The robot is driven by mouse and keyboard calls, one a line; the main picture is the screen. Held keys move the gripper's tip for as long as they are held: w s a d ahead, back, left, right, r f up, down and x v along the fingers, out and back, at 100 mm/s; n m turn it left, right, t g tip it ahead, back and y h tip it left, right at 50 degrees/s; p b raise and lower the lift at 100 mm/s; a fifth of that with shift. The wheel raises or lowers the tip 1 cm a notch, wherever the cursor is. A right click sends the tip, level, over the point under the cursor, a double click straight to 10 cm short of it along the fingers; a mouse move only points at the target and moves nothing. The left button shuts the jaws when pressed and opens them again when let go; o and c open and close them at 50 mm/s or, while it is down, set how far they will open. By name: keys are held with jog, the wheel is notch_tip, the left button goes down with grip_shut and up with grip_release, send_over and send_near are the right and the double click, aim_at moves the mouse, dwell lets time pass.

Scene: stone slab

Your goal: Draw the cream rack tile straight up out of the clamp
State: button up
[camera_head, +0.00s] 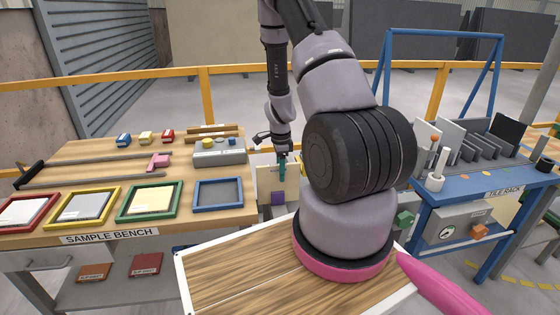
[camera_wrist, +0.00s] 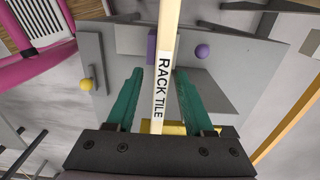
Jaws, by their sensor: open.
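The cream rack tile (camera_wrist: 162,85) stands on edge, with its labelled top edge running up the middle of the wrist view. In the head view its cream face (camera_head: 268,184) shows below my gripper (camera_head: 282,167). My gripper (camera_wrist: 160,90) is open, its two teal fingers on either side of the tile with a visible gap on each side. Grey plates (camera_wrist: 92,62) that look like the clamp lie below in the wrist view, with a purple block (camera_wrist: 151,47) beside the tile. The tile's lower edge and the clamp's hold on it are hidden.
The sample bench (camera_head: 60,238) with framed samples is at left. The blue tile rack (camera_head: 450,192) with upright grey slabs is at right. A yellow rail (camera_head: 230,70) runs behind.

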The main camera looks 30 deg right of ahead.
aim_at(278, 184)
jog(key=shift+f, duration=2.1)
jog(key=shift+c, duration=0.3)
grip_shut()
